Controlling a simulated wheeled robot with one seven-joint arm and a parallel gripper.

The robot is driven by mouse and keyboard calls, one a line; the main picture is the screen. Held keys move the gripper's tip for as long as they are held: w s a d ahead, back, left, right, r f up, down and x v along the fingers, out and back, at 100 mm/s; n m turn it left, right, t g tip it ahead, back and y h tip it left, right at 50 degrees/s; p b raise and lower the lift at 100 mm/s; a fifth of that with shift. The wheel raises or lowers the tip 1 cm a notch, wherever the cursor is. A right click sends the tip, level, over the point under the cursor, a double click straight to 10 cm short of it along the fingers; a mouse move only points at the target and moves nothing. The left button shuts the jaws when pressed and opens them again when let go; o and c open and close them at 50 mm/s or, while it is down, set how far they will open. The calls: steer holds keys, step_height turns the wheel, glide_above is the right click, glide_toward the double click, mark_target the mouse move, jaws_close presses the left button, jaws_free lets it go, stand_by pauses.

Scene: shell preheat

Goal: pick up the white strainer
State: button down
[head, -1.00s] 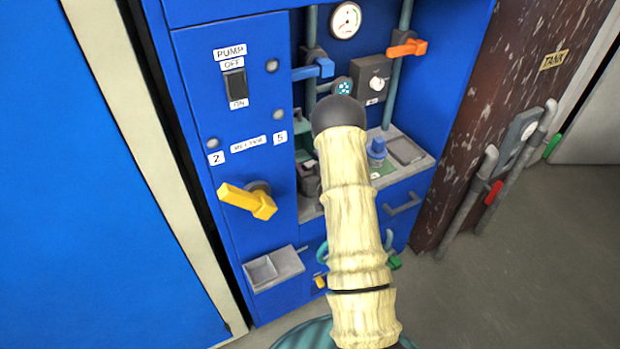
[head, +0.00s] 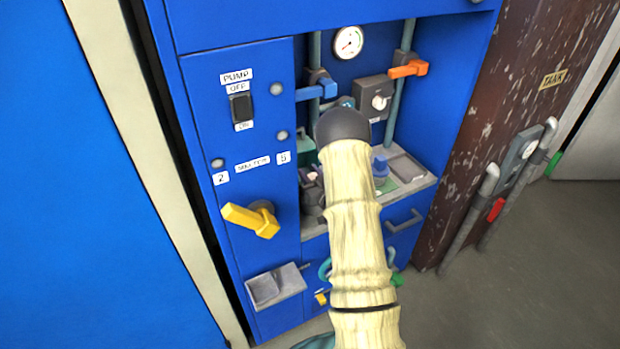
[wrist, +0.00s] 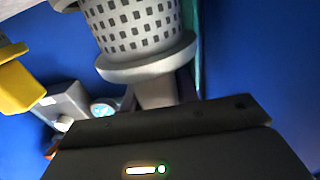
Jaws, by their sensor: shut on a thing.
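The strainer (wrist: 135,25), a pale grey-white basket with rows of square holes and a wide rim, fills the top of the wrist view. Its upper end is cut off by the frame edge. My gripper (wrist: 157,92) is shut on the narrow part below the strainer's rim. The fingertips are partly hidden by the rim and the dark gripper body. In the head view my arm covers the strainer and most of the gripper.
A blue cabinet holds a yellow lever (head: 252,219), a blue valve handle (head: 317,92), an orange valve handle (head: 408,69) and a gauge (head: 348,42). A blue-capped bottle (head: 380,168) stands on the grey shelf. A small grey tray (head: 275,286) juts out low. Open floor lies right.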

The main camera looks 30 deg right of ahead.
step_height(320, 180, up, 5)
steer(key=shift+r+p, duration=0.1)
steer(key=shift+p, duration=1.1)
steer(key=s+d+p, duration=0.1)
steer(key=s+p, duration=0.7)
steer(key=s, duration=2.4)
steer(key=shift+f+p, duration=0.35)
steer(key=w+a+r+n+y+b, duration=0.1)
steer(key=w+b, duration=0.5)
steer(key=w, duration=0.6)
steer(key=w+a+r+n+g+y+b, duration=0.1)
steer(key=w+a+r+n+y+b, duration=0.1)
steer(key=w+b, duration=0.5)
steer(key=w+a+y, duration=0.1)
steer(key=w+y, duration=0.1)
steer(key=w, duration=0.4)
steer(key=shift+a+r+n+y, duration=0.2)
steer(key=shift+a+n+y, duration=0.1)
steer(key=shift+a, duration=0.05)
